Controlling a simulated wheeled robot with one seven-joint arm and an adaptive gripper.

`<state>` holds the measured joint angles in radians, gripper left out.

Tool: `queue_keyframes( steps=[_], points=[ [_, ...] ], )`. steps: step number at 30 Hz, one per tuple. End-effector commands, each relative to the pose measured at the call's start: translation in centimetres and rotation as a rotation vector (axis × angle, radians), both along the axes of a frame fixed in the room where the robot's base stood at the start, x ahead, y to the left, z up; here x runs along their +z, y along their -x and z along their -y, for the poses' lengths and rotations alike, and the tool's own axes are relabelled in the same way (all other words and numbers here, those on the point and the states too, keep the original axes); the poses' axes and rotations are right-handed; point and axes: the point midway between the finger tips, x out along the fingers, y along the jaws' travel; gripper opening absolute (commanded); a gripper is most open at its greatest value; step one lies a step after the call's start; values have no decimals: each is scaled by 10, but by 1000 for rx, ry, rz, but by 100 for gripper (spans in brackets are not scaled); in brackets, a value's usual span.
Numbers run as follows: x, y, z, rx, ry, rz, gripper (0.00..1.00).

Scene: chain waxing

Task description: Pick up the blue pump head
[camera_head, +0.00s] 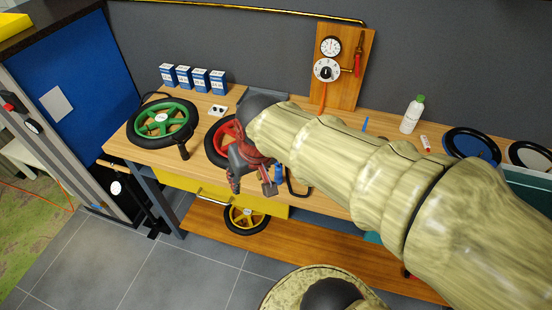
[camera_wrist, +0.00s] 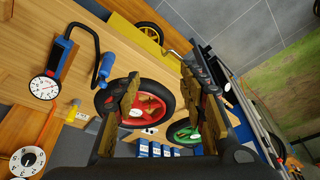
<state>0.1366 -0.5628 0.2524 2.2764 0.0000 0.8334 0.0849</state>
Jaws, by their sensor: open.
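The blue pump head (camera_wrist: 107,66) shows in the wrist view as a small blue cylinder on the end of a curved black hose. The hose runs to a hand-held gauge (camera_wrist: 44,88) with a blue body. In the head view a bit of blue (camera_head: 278,173), seemingly the pump head, shows just right of my gripper (camera_head: 254,186). My gripper is open and empty above the bench front. In the wrist view the pump head lies left of the left finger, outside the jaws (camera_wrist: 160,74). My arm hides the gauge in the head view.
The wooden bench (camera_head: 195,148) holds a red wheel (camera_head: 222,138) below my gripper and a green wheel (camera_head: 162,122) to the left. Several blue-and-white boxes (camera_head: 200,79) stand at the back. A yellow wheel (camera_head: 246,217) is on the lower shelf.

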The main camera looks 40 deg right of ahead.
Motion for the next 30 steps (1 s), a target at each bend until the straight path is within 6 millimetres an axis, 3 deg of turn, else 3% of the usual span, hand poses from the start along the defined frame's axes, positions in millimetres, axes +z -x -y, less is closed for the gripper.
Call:
queue_keyframes(
  steps=[1, 7, 12, 18, 24, 30],
  points=[
    [11, -10, 11, -41, -10, -35, 42],
    [6, -44, 53, -187, -45, -129, 42],
    [-11, -59, 89, -309, -77, -206, 42],
    [-38, -62, 122, -423, -109, -277, 42],
    [-61, -58, 140, -490, -128, -316, 42],
    [-79, -57, 143, -502, -132, -323, 42]
  ],
)
